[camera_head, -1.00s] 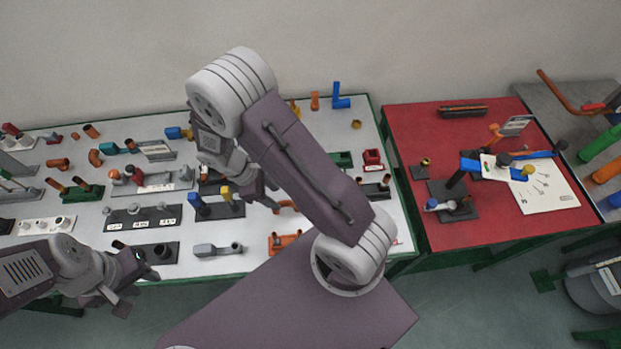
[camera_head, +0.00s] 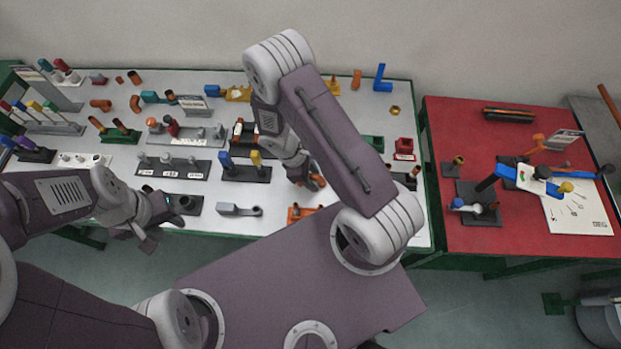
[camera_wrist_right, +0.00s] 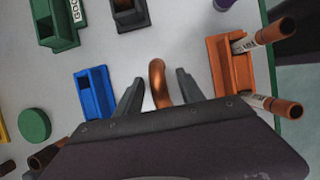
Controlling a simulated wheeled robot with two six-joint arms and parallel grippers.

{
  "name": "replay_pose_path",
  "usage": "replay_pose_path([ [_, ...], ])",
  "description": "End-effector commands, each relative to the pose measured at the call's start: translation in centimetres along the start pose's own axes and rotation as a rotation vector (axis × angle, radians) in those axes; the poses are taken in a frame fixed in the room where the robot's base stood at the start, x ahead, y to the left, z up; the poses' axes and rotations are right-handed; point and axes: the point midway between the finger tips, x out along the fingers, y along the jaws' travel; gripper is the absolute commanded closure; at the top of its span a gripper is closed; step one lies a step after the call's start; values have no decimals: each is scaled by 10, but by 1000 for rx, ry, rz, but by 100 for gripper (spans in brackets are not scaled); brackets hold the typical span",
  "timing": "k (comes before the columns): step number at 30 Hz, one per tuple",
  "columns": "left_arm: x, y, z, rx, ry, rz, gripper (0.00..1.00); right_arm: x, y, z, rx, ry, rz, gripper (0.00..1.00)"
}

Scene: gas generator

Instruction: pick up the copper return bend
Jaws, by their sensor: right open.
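The copper return bend (camera_wrist_right: 158,82) stands on the white table, its curved top showing in the right wrist view. My right gripper (camera_wrist_right: 159,88) is open, with one dark finger on each side of the bend and a gap to each. In the head view my right gripper (camera_head: 308,183) is low over the table, and the copper bend (camera_head: 319,180) shows partly beside its fingers. The lower part of the bend is hidden by the gripper body. My left gripper (camera_head: 152,226) appears open and empty at the table's front edge.
In the right wrist view a blue block (camera_wrist_right: 95,92) stands left of the bend, and an orange holder (camera_wrist_right: 232,68) with copper-ended tubes stands right. A dark block (camera_wrist_right: 130,14) and a green holder (camera_wrist_right: 54,22) lie farther off. A red table (camera_head: 455,125) adjoins on the right.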

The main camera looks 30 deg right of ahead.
Motion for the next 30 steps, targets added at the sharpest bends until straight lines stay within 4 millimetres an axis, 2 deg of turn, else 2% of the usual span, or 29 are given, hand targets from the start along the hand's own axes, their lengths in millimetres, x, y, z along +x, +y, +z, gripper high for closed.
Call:
replay_pose_path([
  [4,0,0,0,0,0,0,65,0,0,0,1,1,0,54],
  [5,0,0,0,0,0,0,65,0,0,0,0,1,0,57],
  [9,0,0,0,0,0,0,65,0,0,0,0,0,0,96],
  [10,0,0,0,0,0,0,65,0,0,0,0,0,0,100],
  [22,-3,0,0,0,0,0,65,-4,0,1,0,0,0,100],
  [30,-24,0,-2,0,0,0,65,-25,0,8,2,0,0,100],
])
